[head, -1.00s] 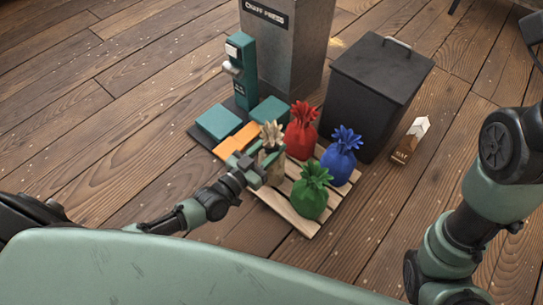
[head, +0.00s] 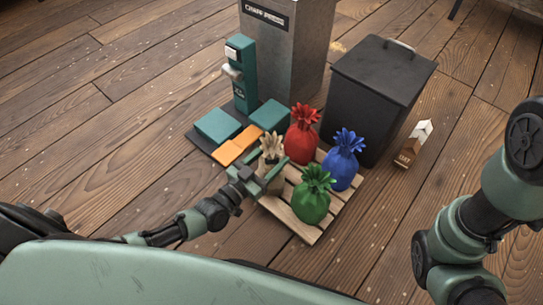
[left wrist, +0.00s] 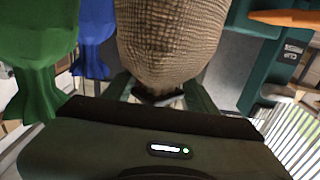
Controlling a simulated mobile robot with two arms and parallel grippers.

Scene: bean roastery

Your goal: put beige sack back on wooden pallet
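The beige sack (head: 269,174) stands upright at the left corner of the wooden pallet (head: 303,231). I cannot tell if its base touches the slats. My left gripper (head: 267,180) has its fingers on both sides of the sack, closed on it below its ruffled top. In the left wrist view the sack (left wrist: 170,42) fills the top middle, with the fingers by its narrow end. A red sack (head: 301,137), a blue sack (head: 342,168) and a green sack (head: 311,201) stand on the pallet. My right gripper is out of view.
Behind the pallet are a dark lidded bin (head: 378,95) and the grey chaff press (head: 292,55). A teal device (head: 242,80), teal blocks (head: 217,125) and orange pieces (head: 229,152) stand at the left. A small carton (head: 412,145) stands right of the bin. Floor in front is clear.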

